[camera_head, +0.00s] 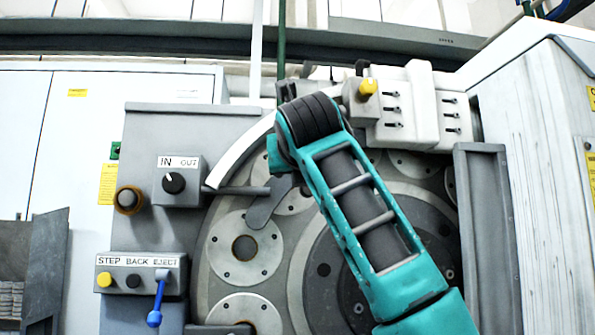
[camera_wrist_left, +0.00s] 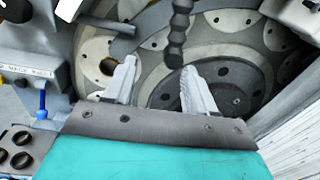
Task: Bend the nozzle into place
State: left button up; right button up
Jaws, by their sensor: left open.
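The nozzle (camera_wrist_left: 180,28) is a dark, beaded hose hanging down from the top of the left wrist view. Its lower end shows just above the gap between my left fingertips, closer to the right finger. My left gripper (camera_wrist_left: 158,68) is open, with two pale fingers pointing toward the round machine plate. Nothing shows held between them, and I cannot tell whether either finger touches the nozzle. In the head view, a teal arm link of mine crosses the middle and hides part of the machine; the gripper and nozzle cannot be made out there. My right gripper is not in view.
The large round plate with metal discs (camera_head: 245,250) lies behind my arm. A grey lever (camera_head: 268,204) crosses it. An IN/OUT knob box (camera_head: 178,182) and a STEP BACK/EJECT panel (camera_head: 135,278) with a blue lever (camera_head: 157,300) stand left. A tall cabinet (camera_head: 535,160) bounds the right.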

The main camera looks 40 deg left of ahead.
pick_arm(q)
jog(key=shift+m+t+h, duration=0.3)
jog(key=shift+t+h, duration=0.5)
jog(key=shift+t, duration=0.1)
jog(key=w+a+r+p, duration=0.1)
jog(key=w+a, duration=0.1)
jog(key=w+a+r+p, duration=0.1)
jog(key=w+a, duration=0.1)
jog(key=w, duration=0.1)
jog(key=w+a+p, duration=0.1)
jog(key=w+a, duration=0.1)
jog(key=w, duration=0.1)
jog(key=shift+w+a+r, duration=0.1)
jog(key=shift+w+r, duration=0.1)
jog(key=shift+r, duration=0.2)
jog(key=shift+w+a, duration=0.4)
jog(key=shift+w, duration=0.05)
jog(key=shift+f, duration=0.1)
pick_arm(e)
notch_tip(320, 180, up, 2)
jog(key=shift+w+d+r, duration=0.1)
pick_arm(q)
jog(key=shift+c, duration=0.4)
grip_shut()
